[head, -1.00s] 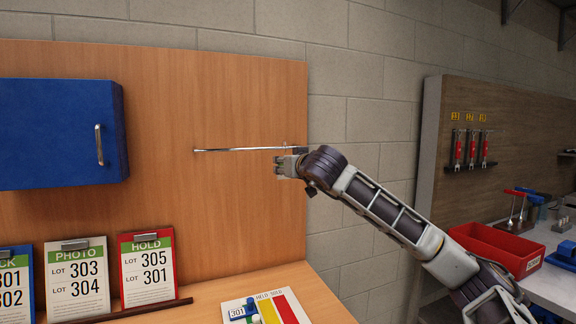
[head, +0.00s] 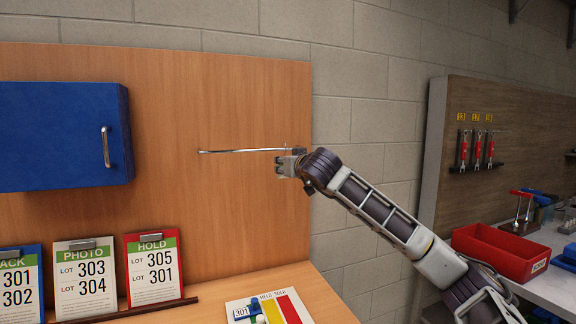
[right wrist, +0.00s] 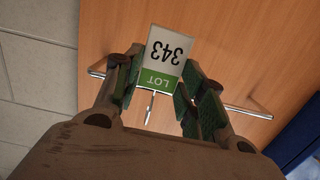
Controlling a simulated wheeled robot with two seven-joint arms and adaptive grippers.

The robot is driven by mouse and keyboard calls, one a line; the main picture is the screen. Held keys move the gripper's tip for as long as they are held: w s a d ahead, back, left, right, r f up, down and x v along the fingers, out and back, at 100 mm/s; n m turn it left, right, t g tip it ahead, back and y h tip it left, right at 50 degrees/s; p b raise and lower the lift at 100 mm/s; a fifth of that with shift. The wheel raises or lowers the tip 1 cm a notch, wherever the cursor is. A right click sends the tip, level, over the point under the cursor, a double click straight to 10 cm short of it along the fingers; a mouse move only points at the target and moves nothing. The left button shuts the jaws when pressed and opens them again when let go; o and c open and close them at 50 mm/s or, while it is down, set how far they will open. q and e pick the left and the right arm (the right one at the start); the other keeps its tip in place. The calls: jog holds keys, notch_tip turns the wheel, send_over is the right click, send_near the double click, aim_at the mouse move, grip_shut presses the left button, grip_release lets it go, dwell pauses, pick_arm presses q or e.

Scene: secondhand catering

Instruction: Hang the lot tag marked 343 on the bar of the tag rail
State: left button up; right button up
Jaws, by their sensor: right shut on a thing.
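The lot tag marked 343 (right wrist: 166,50) is white with a green LOT band and appears upside down in the right wrist view. My right gripper (right wrist: 160,75) is shut on it, with a green-padded finger on each side. The tag rail's bar (head: 235,151) is a thin metal rod on the wooden panel; it also shows behind the tag in the right wrist view (right wrist: 245,108). In the head view my right gripper (head: 284,166) is just below the bar's right part; the tag cannot be made out there. Whether tag and bar touch is unclear. My left gripper is out of view.
A blue cabinet (head: 60,135) is on the panel to the left. Clipboards, including a red HOLD one (head: 153,270), stand below it. A red bin (head: 497,252) stands at right.

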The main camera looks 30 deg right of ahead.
jog(key=shift+p+x, duration=0.4)
jog(key=shift+x, duration=0.65)
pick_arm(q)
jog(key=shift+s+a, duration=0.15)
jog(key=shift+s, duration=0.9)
pick_arm(e)
jog(key=shift+w+d+f, duration=0.15)
jog(key=shift+w+f, duration=0.15)
jog(key=shift+w, duration=0.35)
jog(key=shift+w+d+f, duration=0.15)
jog(key=shift+w+f, duration=0.2)
jog(key=shift+w, duration=0.35)
